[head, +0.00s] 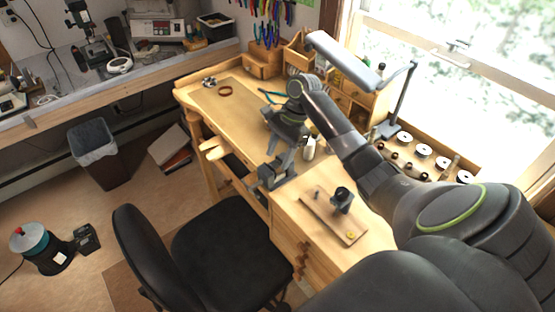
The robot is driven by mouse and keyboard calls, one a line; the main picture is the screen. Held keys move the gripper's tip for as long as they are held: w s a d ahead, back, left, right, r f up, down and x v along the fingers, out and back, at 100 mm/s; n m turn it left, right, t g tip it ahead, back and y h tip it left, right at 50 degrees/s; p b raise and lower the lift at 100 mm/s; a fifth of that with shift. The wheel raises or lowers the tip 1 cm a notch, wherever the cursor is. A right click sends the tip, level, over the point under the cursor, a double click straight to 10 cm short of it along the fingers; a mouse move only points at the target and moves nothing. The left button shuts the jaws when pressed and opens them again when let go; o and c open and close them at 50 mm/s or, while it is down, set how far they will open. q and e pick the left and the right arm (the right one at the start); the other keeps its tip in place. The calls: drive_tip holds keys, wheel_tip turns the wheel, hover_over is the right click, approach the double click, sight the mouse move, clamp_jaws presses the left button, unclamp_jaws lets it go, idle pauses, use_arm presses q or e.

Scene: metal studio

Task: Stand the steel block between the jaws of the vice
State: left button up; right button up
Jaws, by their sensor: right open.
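The grey vice (272,172) is fixed at the front edge of the wooden bench. My right arm reaches in from the right, and its dark gripper (285,132) points down over the bench, just behind the vice. The gripper is open; its fingertips are small and hard to make out. A small pale upright thing (309,149) stands on the bench to the right of the gripper; I cannot tell whether it is the steel block. No block is clearly visible between the vice jaws. My left gripper is out of view.
A wooden board (325,222) with a small dark tool (342,199) lies right of the vice. A black chair (225,255) stands in front. Wooden drawers (350,97), a lamp (345,62) and a rack of spools (423,150) line the back. The bench's left part is mostly clear.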

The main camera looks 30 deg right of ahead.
drive_tip(key=v, duration=0.4)
drive_tip(key=shift+d+r, duration=0.1)
drive_tip(key=shift+d, duration=0.05)
drive_tip(key=shift+p+v, duration=1.6)
drive_tip(key=shift+v, duration=1.4)
